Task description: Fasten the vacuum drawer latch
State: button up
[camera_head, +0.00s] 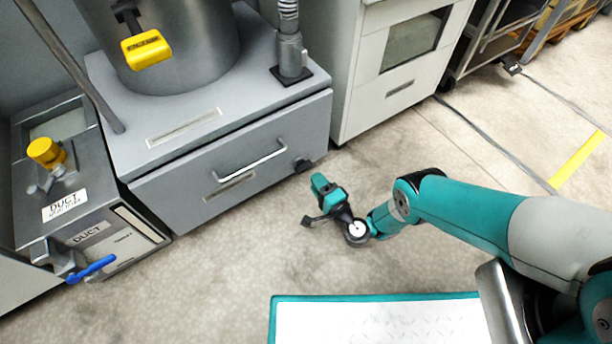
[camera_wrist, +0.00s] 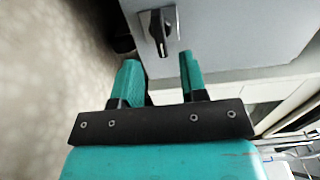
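The vacuum drawer (camera_head: 165,190) is a wide grey front with a bar handle (camera_head: 250,160), low on the grey machine; it looks closed. The latch (camera_head: 304,166) is a small black knob at the drawer's right end. In the wrist view the latch (camera_wrist: 161,34) is a black lever on a pale plate, lying roughly along the line of my fingers. My gripper (camera_head: 314,203) is in front of the latch, apart from it. In the wrist view my gripper (camera_wrist: 160,66) is open and empty, with the latch just beyond the gap between the teal fingertips.
A duct box (camera_head: 90,235) with a blue lever (camera_head: 92,269) stands left of the drawer. A light grey cabinet (camera_head: 390,75) stands to the right. A hose fitting (camera_head: 291,55) and a yellow-tagged drum (camera_head: 175,60) sit above. The concrete floor before the drawer is clear.

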aim_at(306, 170)
jog(key=shift+b+x, duration=2.5)
jog(key=shift+x, duration=0.6)
jog(key=c, duration=0.6)
